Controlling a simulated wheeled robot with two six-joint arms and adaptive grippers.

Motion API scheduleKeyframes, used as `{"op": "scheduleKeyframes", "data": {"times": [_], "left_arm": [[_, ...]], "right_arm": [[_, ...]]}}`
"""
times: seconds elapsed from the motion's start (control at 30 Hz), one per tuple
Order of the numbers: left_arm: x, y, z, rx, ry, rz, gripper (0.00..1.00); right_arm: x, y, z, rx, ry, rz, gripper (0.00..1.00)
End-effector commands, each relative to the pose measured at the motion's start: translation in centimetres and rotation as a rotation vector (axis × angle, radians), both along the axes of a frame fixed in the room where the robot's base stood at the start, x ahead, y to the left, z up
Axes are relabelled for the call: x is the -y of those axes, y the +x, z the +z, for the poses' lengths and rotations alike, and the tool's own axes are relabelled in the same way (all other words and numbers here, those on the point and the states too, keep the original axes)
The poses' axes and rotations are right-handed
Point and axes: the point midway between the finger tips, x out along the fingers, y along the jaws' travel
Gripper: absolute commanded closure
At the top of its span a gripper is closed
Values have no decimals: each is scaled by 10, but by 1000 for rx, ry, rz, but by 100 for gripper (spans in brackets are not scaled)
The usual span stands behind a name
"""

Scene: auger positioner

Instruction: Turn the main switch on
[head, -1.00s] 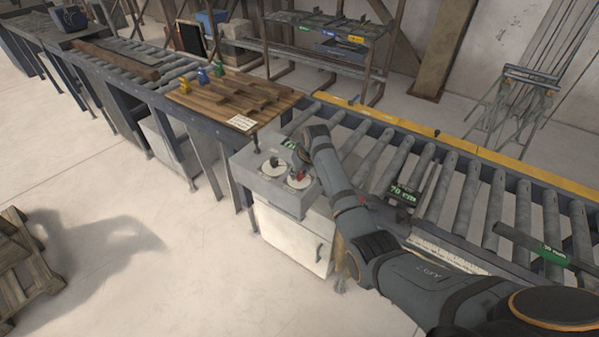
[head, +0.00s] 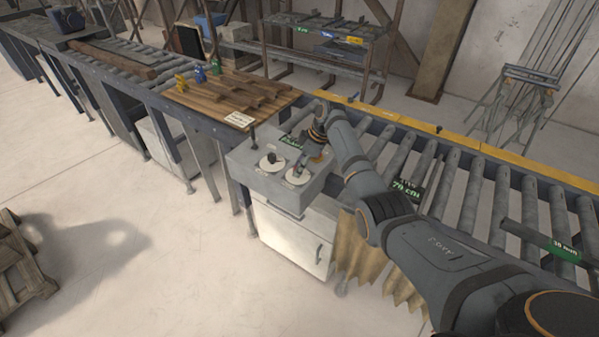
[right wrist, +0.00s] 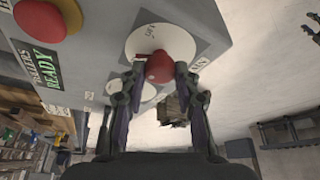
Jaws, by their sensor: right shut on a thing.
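The main switch is a red knob (right wrist: 159,67) on a white round plate (right wrist: 140,45), on the grey control box (head: 245,160). In the right wrist view the two fingers of my right gripper (right wrist: 160,72) stand one on each side of the red knob, shut on it. In the head view my right gripper (head: 299,168) reaches down onto the right-hand dial and partly hides it. The knob's exact angle is hard to tell. My left gripper is not in view.
A second dial with a black knob (head: 271,158) sits just left of it. A red button on a yellow base (right wrist: 45,18) and a green READY label (right wrist: 45,68) are on the same box. A roller conveyor (head: 480,190) runs right; a wooden board (head: 225,95) lies behind.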

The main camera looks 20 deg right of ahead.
Motion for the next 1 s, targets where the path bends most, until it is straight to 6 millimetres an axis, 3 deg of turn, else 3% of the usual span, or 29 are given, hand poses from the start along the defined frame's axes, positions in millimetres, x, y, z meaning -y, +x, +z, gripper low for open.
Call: {"op": "scheduleKeyframes", "data": {"times": [0.1,0.4,1.0], "left_arm": [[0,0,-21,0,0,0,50],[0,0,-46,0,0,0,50],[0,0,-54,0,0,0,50]], "right_arm": [[1,2,-5,4,-1,88,100],[1,2,-3,3,-1,251,100],[1,2,0,2,-2,318,100]]}}
